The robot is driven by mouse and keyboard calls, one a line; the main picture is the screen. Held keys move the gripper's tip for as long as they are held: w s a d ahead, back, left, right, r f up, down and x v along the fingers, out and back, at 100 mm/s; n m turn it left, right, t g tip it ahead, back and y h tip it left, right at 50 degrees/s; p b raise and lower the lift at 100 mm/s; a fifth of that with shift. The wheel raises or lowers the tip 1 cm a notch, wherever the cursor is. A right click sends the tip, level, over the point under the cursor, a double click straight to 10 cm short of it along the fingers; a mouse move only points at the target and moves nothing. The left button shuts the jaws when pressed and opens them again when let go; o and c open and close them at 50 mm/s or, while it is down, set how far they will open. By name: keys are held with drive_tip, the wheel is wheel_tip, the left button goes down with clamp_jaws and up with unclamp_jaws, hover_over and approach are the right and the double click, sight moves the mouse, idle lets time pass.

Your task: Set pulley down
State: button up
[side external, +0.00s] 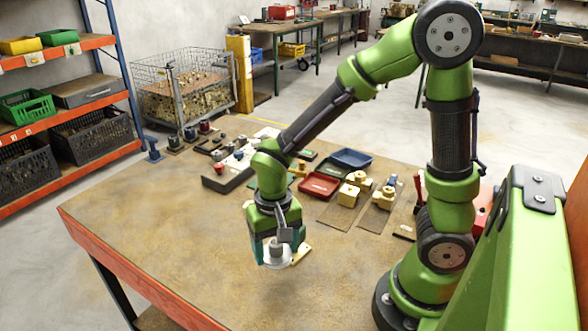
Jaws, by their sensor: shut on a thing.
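My gripper (270,245) hangs over the front middle of the brown table (150,215), pointing down. It is shut on the pulley (277,257), a pale grey round metal piece with a raised hub. The pulley is at the fingertips, low over the table top. I cannot tell whether its underside touches the table. The fingers and a dark block on the gripper hide part of the pulley.
A red tray (320,186) and a blue tray (351,158) stand behind the gripper. Brass fittings (348,195) sit on dark mats to the right. The front left table is clear.

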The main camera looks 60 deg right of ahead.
wheel_tip(320, 180, up, 7)
drive_tip(key=shift+d+r, duration=0.1)
drive_tip(key=shift+r, duration=0.05)
drive_tip(key=w+d+m, duration=0.1)
drive_tip(key=d, duration=1.1)
drive_tip(key=m, duration=0.1)
hover_over(338, 219)
wheel_tip(338, 219, down, 9)
drive_tip(key=shift+f, duration=2.25)
drive_tip(key=shift+f, duration=0.15)
drive_tip(key=o, duration=1.2)
drive_tip(key=shift+c, duration=0.2)
